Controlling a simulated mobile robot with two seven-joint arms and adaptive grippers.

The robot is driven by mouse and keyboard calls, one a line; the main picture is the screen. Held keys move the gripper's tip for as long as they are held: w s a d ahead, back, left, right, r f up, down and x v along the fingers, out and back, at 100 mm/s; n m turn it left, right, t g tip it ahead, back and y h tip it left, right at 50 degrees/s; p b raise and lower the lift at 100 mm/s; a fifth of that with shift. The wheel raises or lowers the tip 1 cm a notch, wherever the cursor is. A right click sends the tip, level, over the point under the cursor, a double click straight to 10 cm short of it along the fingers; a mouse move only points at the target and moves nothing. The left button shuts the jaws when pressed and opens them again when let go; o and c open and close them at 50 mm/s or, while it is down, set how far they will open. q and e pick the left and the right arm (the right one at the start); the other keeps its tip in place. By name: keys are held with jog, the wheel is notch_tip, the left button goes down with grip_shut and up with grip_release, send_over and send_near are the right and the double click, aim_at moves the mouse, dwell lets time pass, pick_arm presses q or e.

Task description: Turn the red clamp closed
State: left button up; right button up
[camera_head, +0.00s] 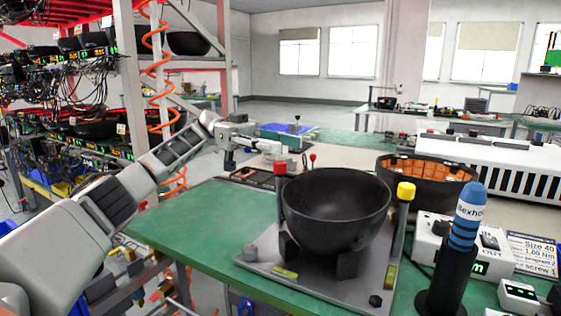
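A dark bowl (336,205) sits in a fixture on a grey plate (263,262) on the green table. A post with a red cap (280,168), which looks like the red clamp, stands at the bowl's left rim. Another small red knob (312,157) shows behind the bowl. A post with a yellow cap (406,191) stands at the bowl's right. My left gripper (276,151) is beyond the red-capped post, at the table's far left. Its fingertips are small and unclear, so I cannot tell whether it is open or touching anything. My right gripper is not in view.
A blue screwdriver (467,215) stands upright in a black holder at the right, near a white control box (434,240). A black bin with orange contents (428,178) is behind. A rack (130,80) with a coiled orange hose is at the left. The green table's left part (180,222) is clear.

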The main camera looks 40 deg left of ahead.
aim_at(281, 162)
pick_arm(q)
jog(key=shift+r, duration=2.6)
